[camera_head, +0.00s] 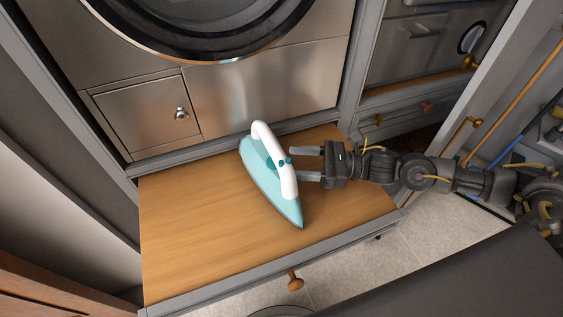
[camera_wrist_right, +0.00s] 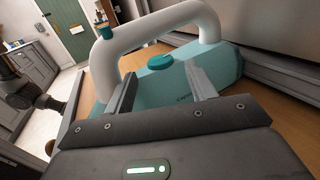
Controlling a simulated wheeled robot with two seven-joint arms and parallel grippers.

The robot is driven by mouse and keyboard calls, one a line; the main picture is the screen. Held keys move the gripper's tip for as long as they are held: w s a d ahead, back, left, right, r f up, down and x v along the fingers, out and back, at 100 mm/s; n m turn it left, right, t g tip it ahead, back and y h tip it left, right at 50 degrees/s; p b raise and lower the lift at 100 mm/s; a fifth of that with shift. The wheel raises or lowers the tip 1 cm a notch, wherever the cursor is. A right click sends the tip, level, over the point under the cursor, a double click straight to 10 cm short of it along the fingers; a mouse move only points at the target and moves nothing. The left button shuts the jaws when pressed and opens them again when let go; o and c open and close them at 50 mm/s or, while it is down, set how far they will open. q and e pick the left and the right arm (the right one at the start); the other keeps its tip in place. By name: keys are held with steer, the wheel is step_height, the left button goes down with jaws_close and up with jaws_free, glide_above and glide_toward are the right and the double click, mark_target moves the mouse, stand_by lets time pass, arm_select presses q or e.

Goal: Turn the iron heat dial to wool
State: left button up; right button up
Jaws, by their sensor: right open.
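The iron (camera_head: 265,180) stands on a wooden pull-out board (camera_head: 195,225), with a pale teal body and a white arched handle (camera_head: 283,165). The handle also shows in the right wrist view (camera_wrist_right: 105,55). A teal dial (camera_wrist_right: 160,61) sits on the body under the handle. My right gripper (camera_head: 308,164) comes in from the right, its two fingers apart and pointing at the iron's handle side. In the right wrist view its fingertips (camera_wrist_right: 160,80) are apart, with the dial just beyond them and nothing held between them. The dial's markings cannot be read. My left gripper is not in view.
A steel front with a round door (camera_head: 200,25) and a small knobbed panel (camera_head: 150,112) stands behind the board. A wooden knob (camera_head: 294,283) is on the board's front edge. The board is bare to the left of the iron.

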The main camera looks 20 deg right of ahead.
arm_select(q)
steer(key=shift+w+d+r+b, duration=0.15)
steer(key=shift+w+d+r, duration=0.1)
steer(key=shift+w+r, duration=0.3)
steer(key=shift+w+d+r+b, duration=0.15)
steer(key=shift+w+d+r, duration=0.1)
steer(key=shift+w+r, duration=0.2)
arm_select(e)
steer(key=shift+v, duration=2.25)
